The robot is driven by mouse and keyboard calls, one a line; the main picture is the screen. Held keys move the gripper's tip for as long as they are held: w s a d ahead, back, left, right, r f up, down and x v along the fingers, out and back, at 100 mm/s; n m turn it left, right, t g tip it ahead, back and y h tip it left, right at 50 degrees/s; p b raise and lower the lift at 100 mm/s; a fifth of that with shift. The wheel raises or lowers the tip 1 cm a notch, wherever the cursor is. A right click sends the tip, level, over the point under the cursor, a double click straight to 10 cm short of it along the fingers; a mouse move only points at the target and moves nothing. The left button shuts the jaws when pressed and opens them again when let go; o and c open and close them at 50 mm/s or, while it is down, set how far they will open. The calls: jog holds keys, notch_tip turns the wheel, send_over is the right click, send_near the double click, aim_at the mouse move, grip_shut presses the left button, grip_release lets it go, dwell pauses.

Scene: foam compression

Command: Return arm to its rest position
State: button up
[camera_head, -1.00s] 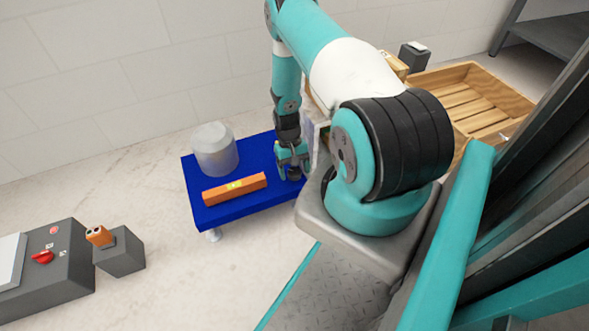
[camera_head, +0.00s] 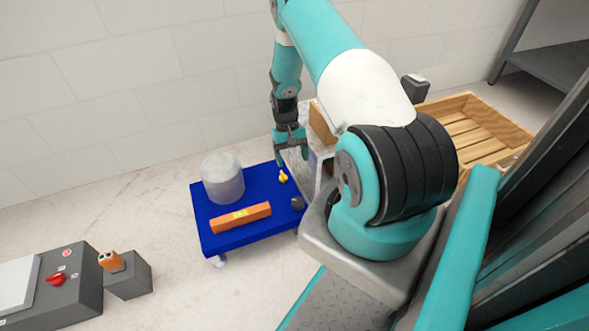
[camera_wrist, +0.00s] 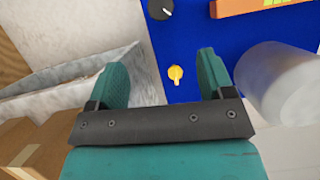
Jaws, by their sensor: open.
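My gripper (camera_head: 292,155) is above the back right part of the blue table (camera_head: 232,238), with my teal arm reaching over from the right. In the wrist view my gripper (camera_wrist: 163,80) shows two teal fingers spread apart with nothing between them. Beyond the fingers a small yellow knob-like piece (camera_wrist: 175,74) lies on the blue table (camera_wrist: 200,30). It also shows in the head view (camera_head: 283,177), below my gripper and apart from it. A dark round piece (camera_head: 298,203) lies near the table's right edge and shows in the wrist view (camera_wrist: 160,8).
An orange level (camera_head: 240,217) and a translucent cylinder (camera_head: 223,178) are on the table. A grey open box (camera_wrist: 70,90) stands beside it, close to my fingers. A wooden crate (camera_head: 478,128) is at right. A control box with a red knob (camera_head: 56,280) is at lower left.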

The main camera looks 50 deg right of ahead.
jog(key=shift+v, duration=0.8)
jog(key=w+a+r+n+t, duration=0.1)
jog(key=w+a+r+n, duration=0.2)
jog(key=a+r, duration=0.8)
jog(key=w+a+r+n+t, duration=0.1)
jog(key=w+a+r+n, duration=0.2)
jog(key=a+r, duration=0.75)
jog(key=s+a+r+n+t, duration=0.1)
jog(key=s+a+r+n, duration=0.3)
jog(key=s+a+r, duration=0.55)
jog(key=s+a+r+n+y, duration=0.1)
jog(key=s+a+r+n, duration=0.1)
jog(key=s+a+r, duration=0.3)
jog(key=s+a+r+n+y, duration=0.1)
jog(key=s+a+r+n, duration=0.15)
jog(key=s, duration=0.55)
notch_tip(320, 180, up, 35)
jog(key=p, duration=3.6)
jog(key=shift+w+a+t, duration=0.3)
jog(key=shift+w+a, duration=0.05)
jog(key=shift+w, duration=0.05)
